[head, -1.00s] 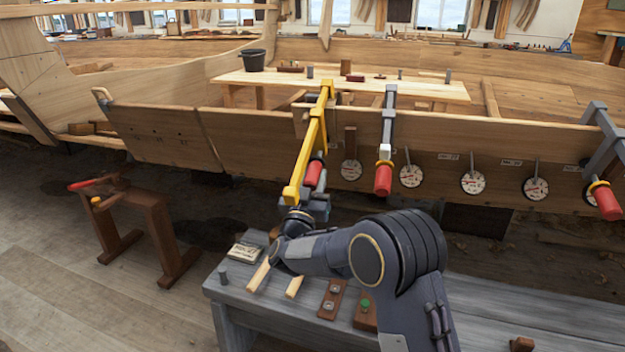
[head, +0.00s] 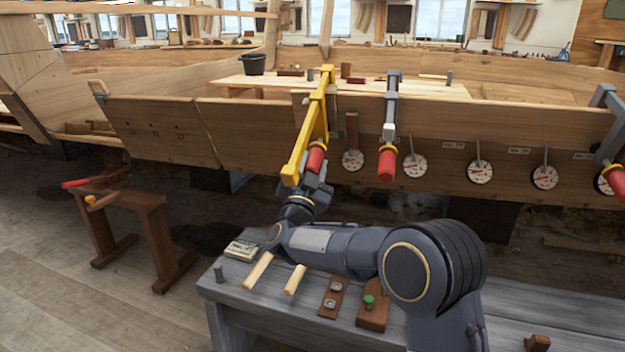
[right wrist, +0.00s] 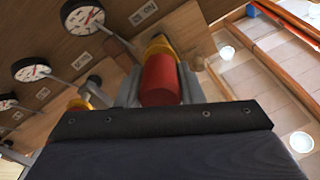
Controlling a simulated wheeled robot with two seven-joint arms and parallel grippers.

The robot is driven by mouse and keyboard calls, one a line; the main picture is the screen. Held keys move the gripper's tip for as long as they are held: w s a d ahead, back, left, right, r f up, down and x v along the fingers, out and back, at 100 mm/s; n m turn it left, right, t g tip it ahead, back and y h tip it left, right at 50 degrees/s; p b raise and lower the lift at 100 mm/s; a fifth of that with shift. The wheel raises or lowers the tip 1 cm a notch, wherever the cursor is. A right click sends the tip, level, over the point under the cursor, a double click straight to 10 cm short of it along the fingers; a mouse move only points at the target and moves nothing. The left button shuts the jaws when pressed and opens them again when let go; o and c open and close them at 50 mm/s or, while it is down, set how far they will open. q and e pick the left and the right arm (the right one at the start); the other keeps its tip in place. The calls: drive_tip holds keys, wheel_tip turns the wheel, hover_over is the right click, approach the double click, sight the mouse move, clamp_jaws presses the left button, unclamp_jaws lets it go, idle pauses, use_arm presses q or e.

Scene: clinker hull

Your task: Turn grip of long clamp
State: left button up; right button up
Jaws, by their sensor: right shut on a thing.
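The long clamp (head: 312,120) is yellow and hangs over the top edge of the hull plank. Its red grip (head: 316,159) is at its lower right side. My right gripper (head: 317,180) is at that grip from below and is shut on it. In the right wrist view the red grip (right wrist: 160,80) sits between the grey fingers, with a yellow part of the clamp behind it. The fingertips are partly hidden in the head view. My left gripper is not in view.
A grey clamp (head: 391,110) with a red grip hangs close by on the right. Round dials (head: 415,165) line the plank. Below my arm, a grey bench (head: 232,282) holds wooden pieces. A brown sawhorse (head: 150,225) stands at the left.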

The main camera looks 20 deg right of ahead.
drive_tip(key=shift+f+m+b, duration=0.15)
drive_tip(key=shift+m+b, duration=1.35)
drive_tip(key=o, duration=1)
drive_tip(key=p+v, duration=0.1)
drive_tip(key=v, duration=0.6)
drive_tip(key=shift+s+a, duration=0.2)
drive_tip(key=shift+s, duration=0.2)
